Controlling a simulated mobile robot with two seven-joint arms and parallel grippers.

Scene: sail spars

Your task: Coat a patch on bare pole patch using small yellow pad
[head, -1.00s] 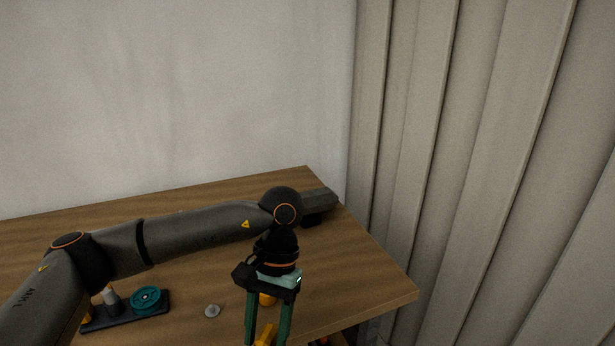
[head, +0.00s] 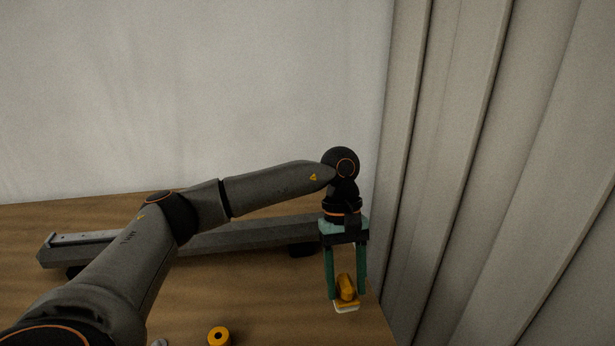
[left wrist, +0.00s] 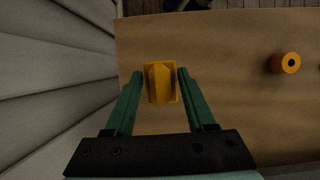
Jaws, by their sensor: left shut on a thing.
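The small yellow pad (head: 346,288) is a yellow grip block with a pale underside. My left gripper (head: 346,296) is shut on it, its green fingers pointing down near the table's right end. In the left wrist view the pad (left wrist: 160,83) sits between the fingertips. The pole (head: 255,238) is a long dark grey spar lying along the back of the table, partly hidden by my left arm. A pale grey strip (head: 85,238) shows on its left end; I cannot tell if this is the bare patch. My right gripper is not in view.
A yellow ring-shaped piece (head: 218,336) lies on the wooden table (head: 270,290), and it also shows in the left wrist view (left wrist: 285,63). A pale wall stands behind the table. A ribbed grey panel (head: 450,150) rises close by on the right.

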